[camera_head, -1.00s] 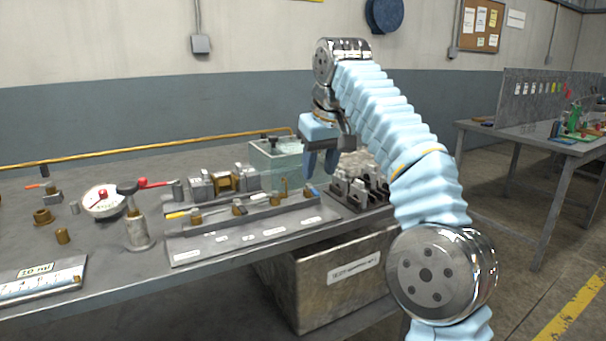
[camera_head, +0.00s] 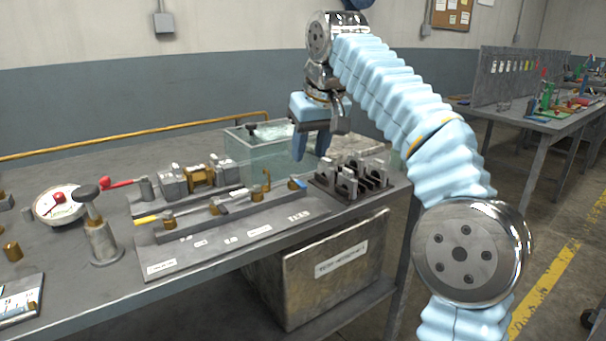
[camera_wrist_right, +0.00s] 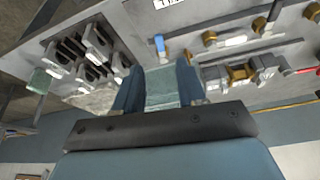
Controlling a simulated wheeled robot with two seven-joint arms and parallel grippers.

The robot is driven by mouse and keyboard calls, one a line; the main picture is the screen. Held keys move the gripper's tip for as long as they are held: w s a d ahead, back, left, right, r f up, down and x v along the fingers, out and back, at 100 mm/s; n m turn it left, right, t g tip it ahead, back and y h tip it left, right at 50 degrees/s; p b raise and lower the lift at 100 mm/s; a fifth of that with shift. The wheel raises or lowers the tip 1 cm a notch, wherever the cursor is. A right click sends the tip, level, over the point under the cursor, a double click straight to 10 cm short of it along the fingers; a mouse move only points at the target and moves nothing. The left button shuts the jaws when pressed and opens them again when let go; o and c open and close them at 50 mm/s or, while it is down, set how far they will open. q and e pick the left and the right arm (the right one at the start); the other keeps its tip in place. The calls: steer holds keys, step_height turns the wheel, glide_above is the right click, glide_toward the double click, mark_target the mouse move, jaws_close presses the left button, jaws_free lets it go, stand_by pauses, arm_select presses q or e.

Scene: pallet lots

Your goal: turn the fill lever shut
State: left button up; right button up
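A valve board (camera_head: 215,238) with small labels lies along the bench front. It carries brass valves with a yellow lever (camera_head: 147,219), a pale grey lever (camera_head: 238,195) and a blue lever (camera_head: 298,184). I cannot read which label says fill. The blue lever (camera_wrist_right: 160,46) also shows in the right wrist view, just beyond the fingers. My right gripper (camera_head: 311,147) is open and empty, above the bench near the board's right end and apart from the levers. Its two spread fingers (camera_wrist_right: 158,92) show in the wrist view. My left gripper is not in view.
A clear tank (camera_head: 262,155) stands behind the board, with a brass pump-like unit (camera_head: 198,178) and a red lever (camera_head: 118,184) to its left. A grey clamp rack (camera_head: 352,180) is at the right. A pump post (camera_head: 100,235) and dial (camera_head: 60,203) stand left.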

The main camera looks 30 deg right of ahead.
mark_target(301, 183)
steer(key=x, duration=0.7)
steer(key=shift+w+f, duration=0.1)
steer(key=shift+f, duration=0.3)
jaws_close()
